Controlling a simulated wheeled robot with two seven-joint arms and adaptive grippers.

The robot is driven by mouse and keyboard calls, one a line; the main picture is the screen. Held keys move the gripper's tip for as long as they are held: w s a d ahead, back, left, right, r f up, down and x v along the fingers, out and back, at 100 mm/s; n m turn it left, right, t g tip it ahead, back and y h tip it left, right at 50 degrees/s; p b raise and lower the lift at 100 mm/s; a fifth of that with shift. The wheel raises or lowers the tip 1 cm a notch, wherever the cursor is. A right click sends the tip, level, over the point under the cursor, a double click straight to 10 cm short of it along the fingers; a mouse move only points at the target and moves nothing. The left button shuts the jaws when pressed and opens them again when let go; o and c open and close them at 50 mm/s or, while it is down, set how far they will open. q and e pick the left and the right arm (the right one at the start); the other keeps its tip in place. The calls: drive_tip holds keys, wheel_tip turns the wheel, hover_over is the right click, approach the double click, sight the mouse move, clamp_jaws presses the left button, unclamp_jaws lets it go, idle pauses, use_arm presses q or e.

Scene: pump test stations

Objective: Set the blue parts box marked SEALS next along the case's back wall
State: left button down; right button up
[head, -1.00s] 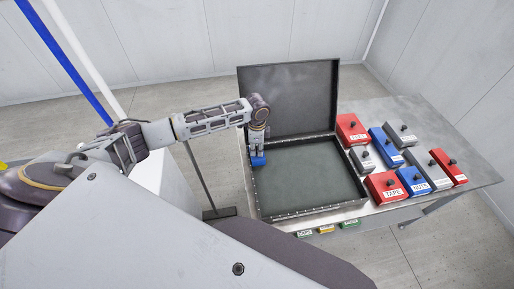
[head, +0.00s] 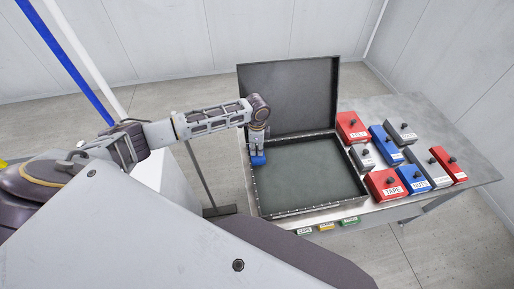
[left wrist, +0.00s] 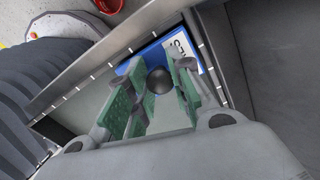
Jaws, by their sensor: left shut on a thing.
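The open dark case (head: 312,181) stands on the table with its lid (head: 288,97) raised at the back. A small blue parts box (head: 258,161) is at the case's back left corner. Whether the box rests on the case floor I cannot tell. My right gripper is not in view.
Several red, blue and grey knobbed boxes, among them a red one marked TAPE (head: 386,186), stand on the table (head: 445,120) right of the case. Small coloured labels (head: 327,227) line the table's front edge. The rest of the case floor is empty.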

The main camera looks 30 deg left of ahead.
use_arm(q)
drive_tip(key=shift+f, duration=0.3)
idle(1.0)
drive_tip(key=c, duration=1.2)
unclamp_jaws()
drive_tip(key=shift+r, duration=6)
